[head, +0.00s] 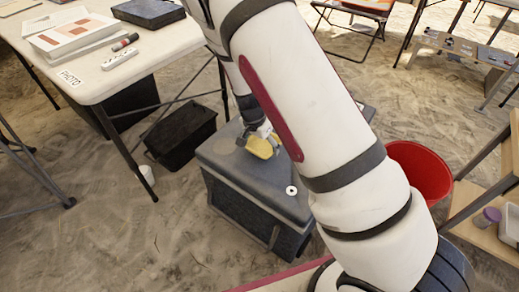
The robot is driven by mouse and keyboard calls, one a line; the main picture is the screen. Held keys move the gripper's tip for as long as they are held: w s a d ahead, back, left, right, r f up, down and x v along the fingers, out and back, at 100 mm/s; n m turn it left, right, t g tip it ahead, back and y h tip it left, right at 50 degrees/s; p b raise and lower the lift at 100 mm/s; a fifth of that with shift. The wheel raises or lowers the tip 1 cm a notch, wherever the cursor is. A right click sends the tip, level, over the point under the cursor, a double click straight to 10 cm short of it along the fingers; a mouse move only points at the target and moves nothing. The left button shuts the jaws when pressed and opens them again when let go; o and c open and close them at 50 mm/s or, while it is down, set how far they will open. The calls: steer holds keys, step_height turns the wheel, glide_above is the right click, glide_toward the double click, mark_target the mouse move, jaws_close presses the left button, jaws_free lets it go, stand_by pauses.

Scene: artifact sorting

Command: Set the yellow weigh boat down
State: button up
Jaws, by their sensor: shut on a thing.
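The yellow weigh boat (260,147) shows in the head view, just above or at the top of a grey lidded crate (225,155). My gripper (264,132) is shut on it from above. My arm comes down from the top of the view and hides part of the gripper and the right part of the crate lid. I cannot tell whether the boat touches the lid.
A small white ring (291,190) lies on the lid. A black bin (181,135) and a folding table (105,82) marked PHOTO stand to the left. A red bucket (421,170) and wooden shelves (478,212) are to the right. Sandy ground is open at the front left.

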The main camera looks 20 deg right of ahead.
mark_target(259, 145)
steer(key=shift+w+a+f, duration=0.1)
steer(key=shift+w, duration=0.8)
step_height(259, 145, down, 4)
steer(key=shift+r+b, duration=0.2)
steer(key=shift+b, duration=0.95)
steer(key=o, duration=0.8)
